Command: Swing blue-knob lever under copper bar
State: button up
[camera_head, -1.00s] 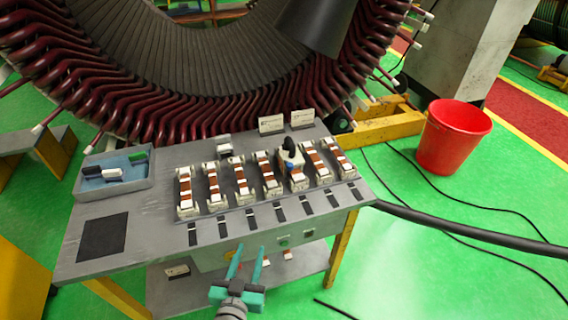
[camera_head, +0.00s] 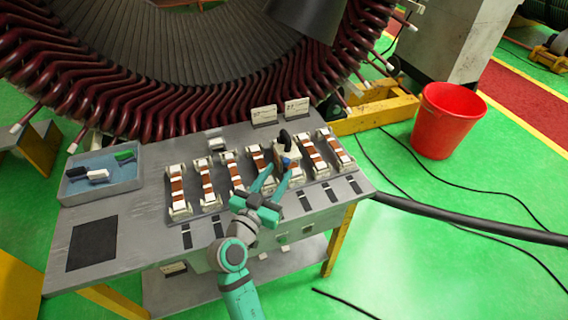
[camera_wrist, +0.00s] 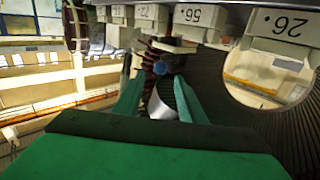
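The blue knob (camera_head: 287,161) of the lever sits at the front of a pale block with a black upright handle (camera_head: 285,137), on the grey bench. My gripper (camera_head: 278,177) is just in front of this block, its two teal fingers pointing at it. In the wrist view the blue knob (camera_wrist: 160,68) shows between and beyond the open fingers (camera_wrist: 158,95), with nothing held. Whether a finger touches the knob cannot be told. Copper bars (camera_head: 207,187) lie in a row of pale holders; the bar beside the lever is partly hidden by the block and my gripper.
A blue-grey tray (camera_head: 72,187) with small parts stands at the bench's left, near a black pad (camera_head: 93,242). Small signs (camera_head: 264,115) stand at the back, before the large stator coils (camera_head: 150,110). A red bucket (camera_head: 447,120) stands on the floor at right.

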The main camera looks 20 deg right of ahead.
aim_at(285, 163)
jog(key=x, duration=0.3)
jog(key=shift+w, duration=0.3)
jog(key=shift+w+d, duration=0.25)
jog(key=shift+d, duration=0.45)
jog(key=shift+a, duration=0.1)
grip_shut()
